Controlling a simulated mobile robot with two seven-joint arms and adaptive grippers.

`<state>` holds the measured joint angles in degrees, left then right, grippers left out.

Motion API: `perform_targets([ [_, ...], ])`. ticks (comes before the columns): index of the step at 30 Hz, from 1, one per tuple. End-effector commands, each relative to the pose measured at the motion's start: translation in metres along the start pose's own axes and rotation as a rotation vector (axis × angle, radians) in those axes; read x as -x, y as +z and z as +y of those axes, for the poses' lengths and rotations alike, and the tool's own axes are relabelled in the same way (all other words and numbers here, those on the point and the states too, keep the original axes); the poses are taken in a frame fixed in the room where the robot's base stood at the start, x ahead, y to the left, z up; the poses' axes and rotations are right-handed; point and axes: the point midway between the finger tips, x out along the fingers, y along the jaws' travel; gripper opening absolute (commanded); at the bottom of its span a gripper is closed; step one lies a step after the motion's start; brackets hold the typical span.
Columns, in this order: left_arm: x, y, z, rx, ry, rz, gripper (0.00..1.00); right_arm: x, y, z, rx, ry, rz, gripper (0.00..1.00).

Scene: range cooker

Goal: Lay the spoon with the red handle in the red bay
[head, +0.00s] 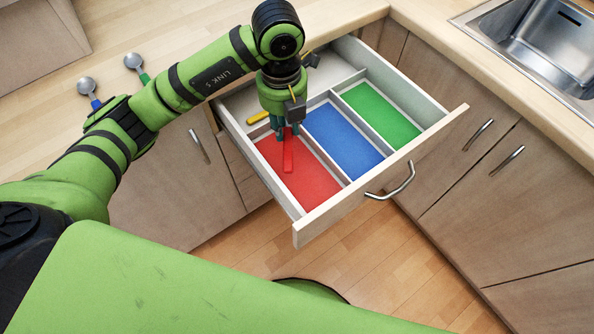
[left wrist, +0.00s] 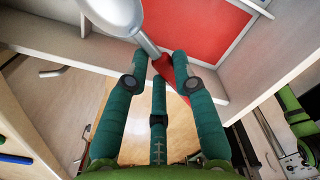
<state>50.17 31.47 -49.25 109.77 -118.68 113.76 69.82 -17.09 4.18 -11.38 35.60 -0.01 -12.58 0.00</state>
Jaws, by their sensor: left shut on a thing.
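The spoon with the red handle (head: 288,152) is in my left gripper (head: 287,130). In the left wrist view the fingers (left wrist: 165,65) are shut on the red handle (left wrist: 166,75), and the metal bowl (left wrist: 115,12) points to the upper left. The red bay (head: 315,182) is the left one of three coloured bays in the open drawer; its red floor also shows in the wrist view (left wrist: 200,25). In the head view the handle lies over the red bay; its exact height is hard to tell. The gripper hides the bowl there. My right gripper is not in view.
A blue bay (head: 340,140) and a green bay (head: 382,115) lie to the right, behind thin dividers. A yellow object (head: 257,117) is in the drawer's back part. Spoons with blue (head: 95,103) and green (head: 144,77) handles lie on the counter (head: 140,30). A sink (head: 540,45) is at right.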

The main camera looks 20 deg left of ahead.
Motion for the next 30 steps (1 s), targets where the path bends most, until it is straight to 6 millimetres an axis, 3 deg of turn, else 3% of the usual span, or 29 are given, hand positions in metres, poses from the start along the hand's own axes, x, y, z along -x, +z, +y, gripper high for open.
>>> perform_targets([
  [4, -0.016, 0.001, -0.004, 0.324, 0.001, 0.009, 0.00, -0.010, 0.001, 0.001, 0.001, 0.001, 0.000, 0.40],
  [10, -0.024, 0.001, -0.006, 0.565, 0.003, 0.014, 0.00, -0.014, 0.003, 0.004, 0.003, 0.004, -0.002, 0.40],
  [21, -0.079, 0.000, -0.005, 0.610, 0.007, 0.017, 0.00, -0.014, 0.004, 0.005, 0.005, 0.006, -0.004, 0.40],
  [30, -0.109, -0.001, -0.005, 0.607, 0.007, 0.017, 0.00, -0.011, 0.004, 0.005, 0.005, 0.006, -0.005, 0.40],
])
